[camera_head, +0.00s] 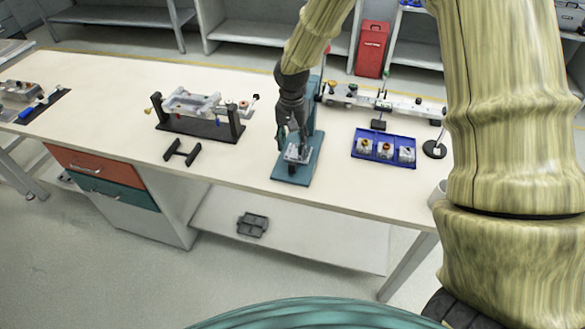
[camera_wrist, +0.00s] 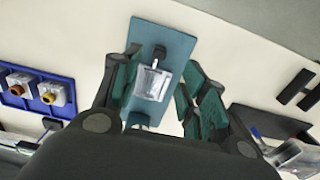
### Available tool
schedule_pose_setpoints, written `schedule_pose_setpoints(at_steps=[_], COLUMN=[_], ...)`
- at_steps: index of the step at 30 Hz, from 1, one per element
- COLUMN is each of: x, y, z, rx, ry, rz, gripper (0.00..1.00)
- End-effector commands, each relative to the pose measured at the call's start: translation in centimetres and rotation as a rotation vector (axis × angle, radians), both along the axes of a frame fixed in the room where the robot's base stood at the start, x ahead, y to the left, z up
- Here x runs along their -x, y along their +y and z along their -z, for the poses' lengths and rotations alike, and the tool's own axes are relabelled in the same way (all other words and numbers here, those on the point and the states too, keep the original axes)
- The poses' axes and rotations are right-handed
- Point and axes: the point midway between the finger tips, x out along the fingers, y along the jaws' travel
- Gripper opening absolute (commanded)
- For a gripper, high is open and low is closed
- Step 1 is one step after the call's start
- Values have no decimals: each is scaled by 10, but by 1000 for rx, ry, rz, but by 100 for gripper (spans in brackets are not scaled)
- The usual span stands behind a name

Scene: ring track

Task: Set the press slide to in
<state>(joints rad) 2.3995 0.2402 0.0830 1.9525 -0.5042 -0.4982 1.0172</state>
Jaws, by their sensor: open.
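The press has a teal base plate (camera_head: 287,180) on the workbench, with a teal upright behind my arm. On the plate is a light grey metal slide block (camera_head: 298,153) with a dark knob (camera_head: 292,168) at its front. In the wrist view, the slide block (camera_wrist: 150,85) lies between my fingers, with a thin rod leading to the dark knob (camera_wrist: 160,52). My gripper (camera_head: 292,141) is open over the block; it also shows in the wrist view (camera_wrist: 161,58), with a finger on each side. Contact cannot be told. My arm hides part of the press.
A blue tray (camera_head: 373,158) with several small blocks stands right of the press. A rail fixture (camera_head: 400,103) stands behind the tray. Bare bench lies in front.

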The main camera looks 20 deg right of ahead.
Motion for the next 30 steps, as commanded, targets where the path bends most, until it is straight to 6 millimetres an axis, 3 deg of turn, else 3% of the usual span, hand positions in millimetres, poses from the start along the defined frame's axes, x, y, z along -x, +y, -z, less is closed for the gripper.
schedule_pose_setpoints(at_steps=[8,30], x=[1,0], y=[0,0], z=[18,98], rx=[0,1], ry=[3,2], rz=[9,6], gripper=[43,43])
